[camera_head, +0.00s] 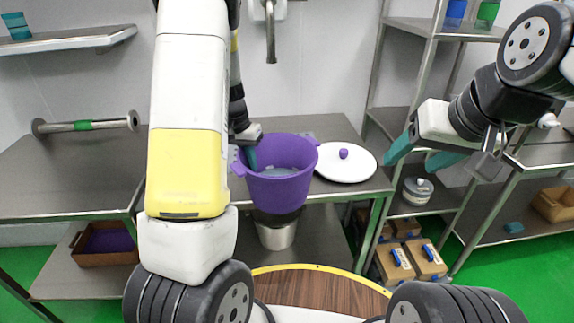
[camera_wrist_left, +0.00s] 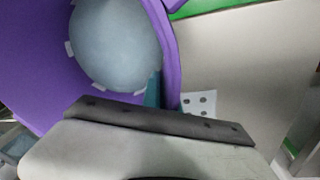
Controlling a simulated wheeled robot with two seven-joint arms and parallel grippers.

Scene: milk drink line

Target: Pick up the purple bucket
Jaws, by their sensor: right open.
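The purple bucket (camera_head: 285,190) is upright at the front edge of the grey metal table, with a pale round surface showing inside it. In the left wrist view the bucket (camera_wrist_left: 170,50) fills the upper left, seen from above its opening. My left gripper (camera_head: 249,158) is at the bucket's left rim. One teal finger shows inside the bucket, against its wall. The other finger is mostly hidden, so its grip on the wall is unclear. My right gripper (camera_head: 420,157) is open and empty, to the right of the bucket and apart from it.
A white lid (camera_head: 345,166) with a purple knob lies right of the bucket. A dark and silver vessel (camera_head: 276,232) shows below the bucket. A metal shelf rack (camera_head: 410,108) stands at right. Boxes (camera_head: 425,258) sit low at right. The left tabletop (camera_head: 75,172) is mostly clear.

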